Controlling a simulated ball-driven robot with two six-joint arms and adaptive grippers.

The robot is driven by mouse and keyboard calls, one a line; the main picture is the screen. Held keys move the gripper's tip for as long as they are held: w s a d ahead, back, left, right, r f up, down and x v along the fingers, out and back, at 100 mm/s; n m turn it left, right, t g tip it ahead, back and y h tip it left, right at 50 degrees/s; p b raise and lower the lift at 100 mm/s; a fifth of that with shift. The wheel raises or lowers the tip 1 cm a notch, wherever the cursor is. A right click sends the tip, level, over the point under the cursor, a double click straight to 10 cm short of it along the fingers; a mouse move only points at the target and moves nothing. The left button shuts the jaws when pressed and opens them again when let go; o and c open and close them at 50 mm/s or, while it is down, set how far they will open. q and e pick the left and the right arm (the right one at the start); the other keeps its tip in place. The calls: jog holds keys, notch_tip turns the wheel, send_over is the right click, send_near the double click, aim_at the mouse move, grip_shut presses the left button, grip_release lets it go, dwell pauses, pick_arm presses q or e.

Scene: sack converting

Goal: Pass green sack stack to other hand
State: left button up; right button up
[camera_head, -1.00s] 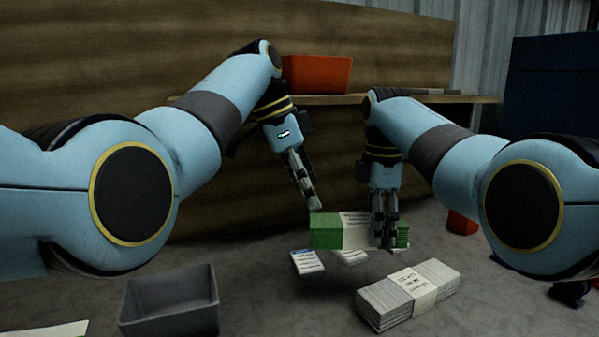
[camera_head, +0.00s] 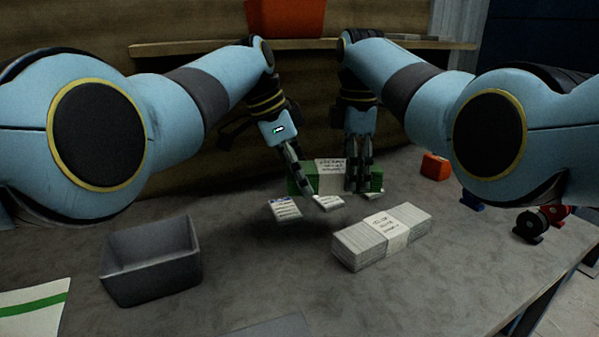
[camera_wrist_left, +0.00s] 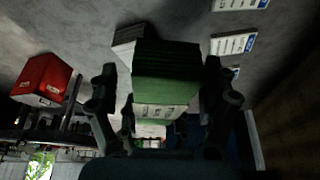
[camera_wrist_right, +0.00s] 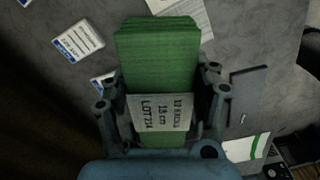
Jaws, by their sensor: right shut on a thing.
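The green sack stack (camera_head: 309,178) has a white printed band around its middle and is held level above the table. My right gripper (camera_head: 361,182) is shut on its right part; in the right wrist view the stack (camera_wrist_right: 158,60) lies between the fingers. My left gripper (camera_head: 299,184) is at the stack's left end. In the left wrist view the open left fingers (camera_wrist_left: 165,100) stand on either side of the green end (camera_wrist_left: 165,70), with gaps visible on both sides. The undersides of the stack are partly hidden in the head view.
A white banded stack (camera_head: 375,238) lies at right of centre on the table. Small white labelled packs (camera_head: 285,209) lie below the green stack. An empty grey bin (camera_head: 150,285) stands at left. Red and blue items are at right; an orange bin (camera_head: 285,18) sits on the back shelf.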

pick_arm(q)
jog(key=shift+s+d, duration=0.2)
jog(key=c, duration=0.9)
pick_arm(e)
jog(key=shift+w+r, duration=0.15)
pick_arm(q)
jog(key=shift+c, duration=0.7)
pick_arm(e)
jog(key=o, duration=1)
pick_arm(q)
jog(key=shift+c, duration=0.7)
pick_arm(e)
jog(key=shift+o, duration=2.3)
pick_arm(q)
jog(key=shift+w+a, duration=0.1)
pick_arm(e)
jog(key=shift+o, duration=0.2)
